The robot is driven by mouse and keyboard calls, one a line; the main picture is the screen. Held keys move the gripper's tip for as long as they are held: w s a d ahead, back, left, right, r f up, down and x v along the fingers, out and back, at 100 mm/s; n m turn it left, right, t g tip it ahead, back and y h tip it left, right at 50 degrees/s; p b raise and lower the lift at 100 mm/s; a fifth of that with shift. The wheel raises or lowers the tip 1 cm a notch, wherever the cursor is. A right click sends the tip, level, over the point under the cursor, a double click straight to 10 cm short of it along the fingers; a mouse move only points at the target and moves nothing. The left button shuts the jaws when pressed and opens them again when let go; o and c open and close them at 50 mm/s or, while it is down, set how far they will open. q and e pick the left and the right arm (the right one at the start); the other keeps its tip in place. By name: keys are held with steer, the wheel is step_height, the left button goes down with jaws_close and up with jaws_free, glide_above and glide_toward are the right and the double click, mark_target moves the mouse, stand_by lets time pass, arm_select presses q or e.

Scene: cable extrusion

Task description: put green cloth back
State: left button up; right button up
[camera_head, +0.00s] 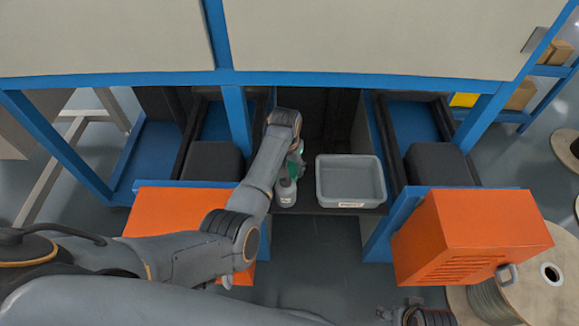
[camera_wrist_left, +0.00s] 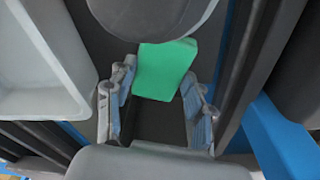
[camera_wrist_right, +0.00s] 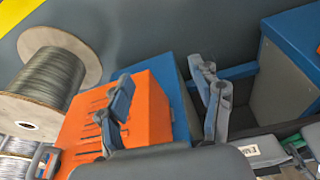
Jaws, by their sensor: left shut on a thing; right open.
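The green cloth (camera_wrist_left: 165,68) lies between the fingertips of my left gripper (camera_wrist_left: 160,92) in the left wrist view. The left gripper is shut on it. In the head view the left gripper (camera_head: 296,160) hides most of the cloth; a bit of green (camera_head: 293,170) shows beside the grey bottle (camera_head: 286,192), over the dark shelf between the blue frames. My right gripper (camera_wrist_right: 163,80) is open and empty in the right wrist view, in front of the orange box. It shows only partly at the bottom edge of the head view.
A grey bin (camera_head: 350,203) with a white label stands on the dark shelf, right of the bottle. Orange boxes (camera_head: 465,235) flank the opening. A cable spool (camera_head: 495,300) stands at the lower right. The floor in front of the shelf is clear.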

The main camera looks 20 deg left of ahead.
arm_select(q)
steer(key=o, duration=1.1)
steer(key=shift+c, duration=0.2)
steer(key=shift+r, duration=0.1)
steer(key=shift+r, duration=0.25)
step_height(320, 180, up, 11)
steer(key=s+p, duration=0.1)
steer(key=p, duration=0.3)
steer(key=shift+s+r, duration=0.15)
steer(key=shift+s, duration=0.05)
arm_select(e)
steer(key=s+f+g, duration=0.1)
steer(key=s+f, duration=0.4)
steer(key=f, duration=0.7)
steer(key=shift+d+f, duration=0.3)
steer(key=shift+f, duration=0.1)
